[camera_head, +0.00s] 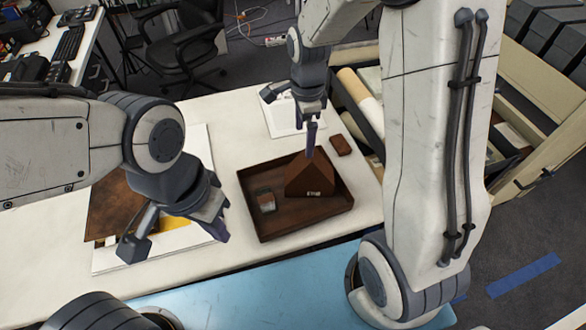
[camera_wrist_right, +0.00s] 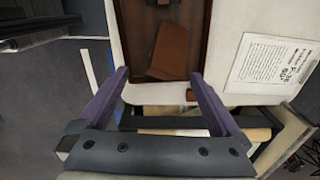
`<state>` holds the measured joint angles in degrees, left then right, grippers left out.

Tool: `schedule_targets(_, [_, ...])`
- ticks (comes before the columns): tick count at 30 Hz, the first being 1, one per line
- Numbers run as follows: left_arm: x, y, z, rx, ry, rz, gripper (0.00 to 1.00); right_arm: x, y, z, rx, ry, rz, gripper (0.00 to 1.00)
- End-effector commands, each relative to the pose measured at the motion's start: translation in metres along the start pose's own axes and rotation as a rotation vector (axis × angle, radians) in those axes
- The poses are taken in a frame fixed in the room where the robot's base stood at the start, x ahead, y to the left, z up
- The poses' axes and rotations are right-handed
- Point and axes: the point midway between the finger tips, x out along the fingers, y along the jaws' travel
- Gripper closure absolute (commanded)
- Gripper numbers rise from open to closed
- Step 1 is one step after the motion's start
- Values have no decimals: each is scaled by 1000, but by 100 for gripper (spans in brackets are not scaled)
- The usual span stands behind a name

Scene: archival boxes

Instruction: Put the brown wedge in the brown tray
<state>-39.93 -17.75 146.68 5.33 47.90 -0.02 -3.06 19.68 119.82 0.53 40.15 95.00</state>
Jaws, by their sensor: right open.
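The brown wedge (camera_head: 312,180), a dark brown peaked block with a small white label, sits inside the brown tray (camera_head: 300,237), toward its back right. In the right wrist view the wedge (camera_wrist_right: 170,52) lies within the tray (camera_wrist_right: 137,40), beyond my fingertips. My right gripper (camera_head: 311,146) hangs just above and behind the wedge; whether its tip touches the wedge is unclear in the head view. The right wrist view shows this gripper (camera_wrist_right: 160,74) open, with nothing between its fingers.
A small grey-topped item (camera_head: 265,201) stands in the tray's left part. A small brown block (camera_head: 340,145) lies on the white table behind the tray. A printed sheet (camera_wrist_right: 270,62) lies beside it. A brown panel (camera_head: 112,208) lies under my left arm. Rolls (camera_head: 357,92) lie beyond the right edge.

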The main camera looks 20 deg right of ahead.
Motion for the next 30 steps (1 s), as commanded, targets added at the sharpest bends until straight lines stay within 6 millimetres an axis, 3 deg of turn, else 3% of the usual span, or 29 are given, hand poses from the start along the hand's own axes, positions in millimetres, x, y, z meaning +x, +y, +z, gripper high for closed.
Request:
schedule_targets(3, [0,0,0,0,0,0,100,-27,38,45,-437,-12,-17,0])
schedule_targets(7, [0,0,0,0,0,0,100,-50,97,85,-1008,-27,-33,0])
schedule_targets(12, [0,0,0,0,0,0,100,-67,169,108,-1681,-43,-59,0])
schedule_targets(15, [0,0,0,0,0,0,100,-70,199,111,-1967,-49,-74,0])
schedule_targets(21, [0,0,0,0,0,0,100,-71,225,108,-2235,-55,-88,0])
schedule_targets(30, [0,0,0,0,0,0,100,-71,226,108,-2250,-56,-88,0])
